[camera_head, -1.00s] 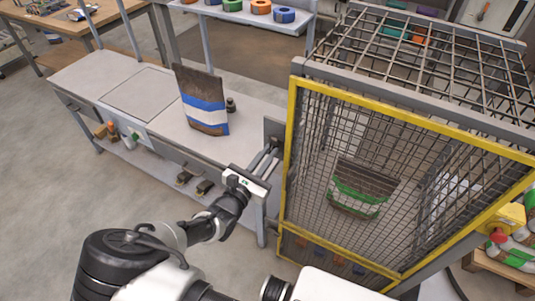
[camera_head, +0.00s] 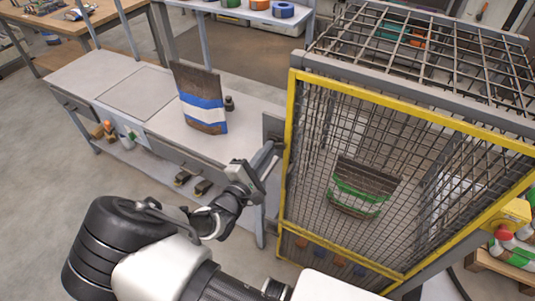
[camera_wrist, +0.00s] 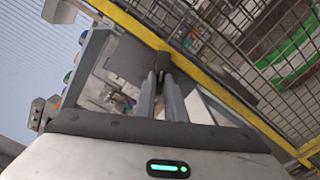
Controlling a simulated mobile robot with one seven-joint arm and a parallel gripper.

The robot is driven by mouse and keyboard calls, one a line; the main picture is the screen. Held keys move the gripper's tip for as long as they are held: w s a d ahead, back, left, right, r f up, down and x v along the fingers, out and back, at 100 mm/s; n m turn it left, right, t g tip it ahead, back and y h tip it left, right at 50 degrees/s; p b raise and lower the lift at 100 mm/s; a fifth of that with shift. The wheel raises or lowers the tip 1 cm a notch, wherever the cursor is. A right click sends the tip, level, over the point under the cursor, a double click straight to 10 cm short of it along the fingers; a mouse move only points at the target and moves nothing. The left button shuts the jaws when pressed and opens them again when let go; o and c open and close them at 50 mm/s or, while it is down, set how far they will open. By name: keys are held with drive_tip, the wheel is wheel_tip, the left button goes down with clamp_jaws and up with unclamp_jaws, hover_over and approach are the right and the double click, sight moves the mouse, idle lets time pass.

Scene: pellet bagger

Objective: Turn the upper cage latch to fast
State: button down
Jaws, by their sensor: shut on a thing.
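The cage door has a yellow frame (camera_head: 287,165) with wire mesh. My gripper (camera_head: 274,148) is at the door's left edge, beside a grey plate (camera_head: 272,126) on the cage post. In the wrist view my two grey fingers (camera_wrist: 160,84) are close together, shut on a small dark piece at their tips, the upper cage latch (camera_wrist: 158,74). My fingers hide most of the latch, so I cannot tell its exact angle.
Inside the cage is a bag with a green band (camera_head: 357,190). A brown bag with a blue and white band (camera_head: 202,98) stands on the bench (camera_head: 250,108) to the left. A red button on a yellow box (camera_head: 506,226) is at the right.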

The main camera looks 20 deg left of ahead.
drive_tip(key=shift+w+m+b, duration=0.1)
drive_tip(key=shift+m+b, duration=1.35)
drive_tip(key=shift+m, duration=1.45)
drive_tip(key=c, duration=1.8)
unclamp_jaws()
drive_tip(key=shift+f, duration=0.1)
drive_tip(key=s, duration=0.5)
drive_tip(key=s+a+b, duration=0.1)
drive_tip(key=s, duration=1.1)
drive_tip(key=shift+s+a, duration=0.2)
